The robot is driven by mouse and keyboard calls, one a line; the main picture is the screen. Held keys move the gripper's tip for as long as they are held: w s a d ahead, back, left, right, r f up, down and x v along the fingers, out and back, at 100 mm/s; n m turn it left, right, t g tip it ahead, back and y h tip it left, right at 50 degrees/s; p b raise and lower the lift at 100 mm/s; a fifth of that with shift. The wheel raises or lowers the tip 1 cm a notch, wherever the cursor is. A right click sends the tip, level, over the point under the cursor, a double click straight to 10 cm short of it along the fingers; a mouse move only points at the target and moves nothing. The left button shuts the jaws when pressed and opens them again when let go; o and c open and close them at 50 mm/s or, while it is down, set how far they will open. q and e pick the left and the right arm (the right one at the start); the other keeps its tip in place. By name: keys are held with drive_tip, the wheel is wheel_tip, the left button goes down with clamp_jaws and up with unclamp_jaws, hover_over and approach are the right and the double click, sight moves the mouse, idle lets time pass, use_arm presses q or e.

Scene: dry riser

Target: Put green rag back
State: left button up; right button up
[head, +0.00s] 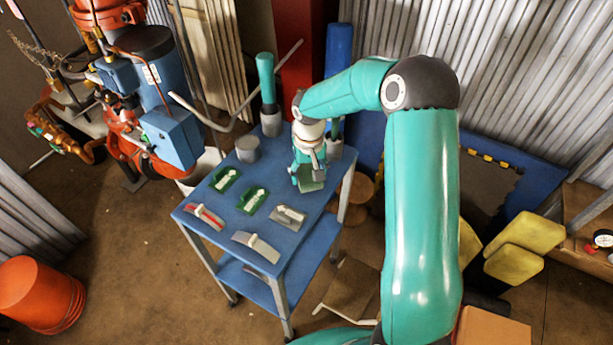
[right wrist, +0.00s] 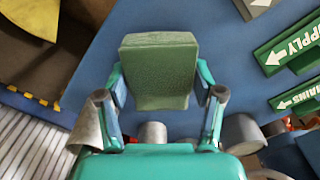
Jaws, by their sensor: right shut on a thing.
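The green rag (head: 312,184) is a folded, muted green block. My right gripper (head: 309,168) is shut on it at the right side of the blue cart top (head: 218,226). In the right wrist view the rag (right wrist: 158,70) sits between the two fingers of my right gripper (right wrist: 161,92), with blue surface behind it. I cannot tell whether the rag touches the cart top or hangs above it. My left gripper is not in view.
Green signs (head: 252,200) and grey plates (head: 257,246) lie on the cart's left and front. Grey cups (head: 247,149) stand at its back, one under an upright teal cylinder (head: 266,78). A bent grey bar (head: 225,127) crosses behind. An orange bucket (head: 40,294) stands at lower left.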

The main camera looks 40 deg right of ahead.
sight(309, 174)
drive_tip(key=shift+f, duration=0.6)
drive_tip(key=o, duration=1)
drive_tip(key=shift+r, duration=0.1)
wheel_tip(309, 174, up, 12)
drive_tip(key=shift+s+f, duration=0.1)
drive_tip(key=shift+s, duration=0.05)
